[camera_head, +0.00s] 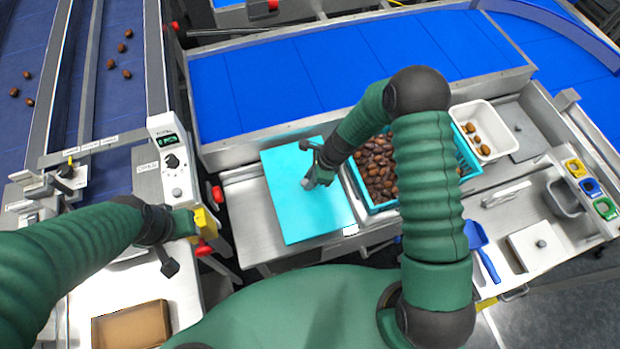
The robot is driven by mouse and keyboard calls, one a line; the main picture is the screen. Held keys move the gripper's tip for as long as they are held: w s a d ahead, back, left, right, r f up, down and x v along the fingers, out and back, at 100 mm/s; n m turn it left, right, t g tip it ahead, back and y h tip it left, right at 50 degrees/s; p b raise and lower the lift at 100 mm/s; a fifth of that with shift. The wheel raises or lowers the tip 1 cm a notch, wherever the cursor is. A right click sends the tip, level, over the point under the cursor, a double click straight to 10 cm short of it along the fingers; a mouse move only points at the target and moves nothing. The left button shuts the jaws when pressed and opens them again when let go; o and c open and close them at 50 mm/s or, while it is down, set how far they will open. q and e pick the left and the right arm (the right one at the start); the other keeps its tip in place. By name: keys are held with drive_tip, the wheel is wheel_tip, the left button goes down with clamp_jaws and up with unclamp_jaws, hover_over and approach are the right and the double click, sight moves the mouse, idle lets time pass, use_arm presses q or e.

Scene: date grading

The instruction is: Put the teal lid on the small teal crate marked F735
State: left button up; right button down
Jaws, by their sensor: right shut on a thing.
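The flat teal lid (283,212) is in the middle of the view, left of the teal crate. My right gripper (312,183) is over the right part of the lid and is shut on it; the grip point itself is partly hidden. I cannot tell whether the lid rests on the steel surface or is just above it. The teal crate (466,153) holds many brown dates, and my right arm covers part of it. No F735 mark is readable. My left gripper (200,222) is at the left, beside a yellow part, away from lid and crate; its fingers are unclear.
A white tub (484,118) with several dates stands right of the crate. A blue scoop (482,248) lies at the lower right. A blue conveyor (330,70) runs behind. A control box (172,160) stands on the left.

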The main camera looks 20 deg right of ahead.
drive_tip(key=shift+f, duration=0.45)
drive_tip(key=c, duration=0.7)
unclamp_jaws()
drive_tip(key=shift+r, duration=0.1)
wheel_tip(320, 180, up, 7)
drive_tip(key=p, duration=0.5)
drive_tip(key=shift+p, duration=0.4)
